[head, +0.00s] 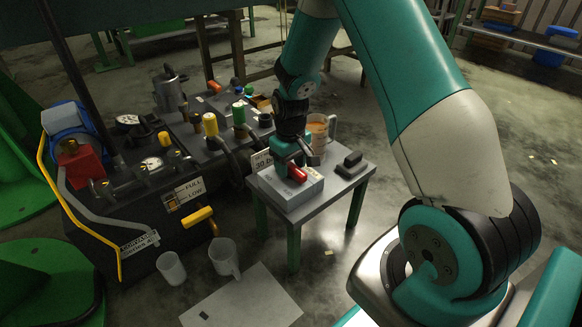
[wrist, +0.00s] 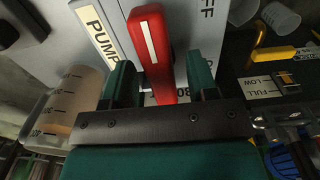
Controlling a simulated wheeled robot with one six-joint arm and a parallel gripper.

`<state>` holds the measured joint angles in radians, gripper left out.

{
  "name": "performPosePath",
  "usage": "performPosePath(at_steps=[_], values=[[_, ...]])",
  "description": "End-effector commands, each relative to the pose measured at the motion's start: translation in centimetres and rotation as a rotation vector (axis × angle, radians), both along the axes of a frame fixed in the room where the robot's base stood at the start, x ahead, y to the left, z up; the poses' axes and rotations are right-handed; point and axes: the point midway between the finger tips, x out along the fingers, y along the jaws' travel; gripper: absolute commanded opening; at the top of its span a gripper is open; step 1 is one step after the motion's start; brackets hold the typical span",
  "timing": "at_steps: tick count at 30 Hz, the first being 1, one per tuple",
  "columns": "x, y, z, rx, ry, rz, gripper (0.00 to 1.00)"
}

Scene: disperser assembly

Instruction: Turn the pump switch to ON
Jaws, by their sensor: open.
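The pump switch is a red lever (head: 297,174) on a light grey box (head: 289,197), which stands on a small table beside the black machine. In the wrist view the red lever (wrist: 151,45), with a white stripe, runs up the picture between my green fingers. A PUMP label (wrist: 97,30) lies left of it and the letters FF (wrist: 208,10) show to its right. No ON mark is readable. My gripper (wrist: 161,82) is open, one finger on each side of the lever, with gaps visible. In the head view my gripper (head: 291,156) is down at the box.
A dark block (head: 350,164) sits on the grey table (head: 335,188) right of the box. A jug with orange-brown liquid (head: 318,130) stands close behind my gripper. The black machine (head: 130,230) with valves and a yellow handle (head: 198,217) is at left. Beakers (head: 224,257) stand in front.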

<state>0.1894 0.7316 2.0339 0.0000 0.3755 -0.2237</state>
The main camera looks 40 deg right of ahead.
Motion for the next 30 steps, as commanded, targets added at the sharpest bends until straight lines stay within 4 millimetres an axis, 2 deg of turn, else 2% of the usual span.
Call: performPosePath(at_steps=[6, 12, 22, 30], values=[[0.0, -0.01, 0.04, 0.0, 0.0, 0.0, 0.51], [0.0, -0.01, 0.04, 0.0, 0.0, 0.0, 0.05], [-0.03, -0.01, 0.23, 0.0, 0.001, -0.032, 0.04], [-0.07, 0.0, 0.56, 0.0, 0.004, -0.185, 0.04]])
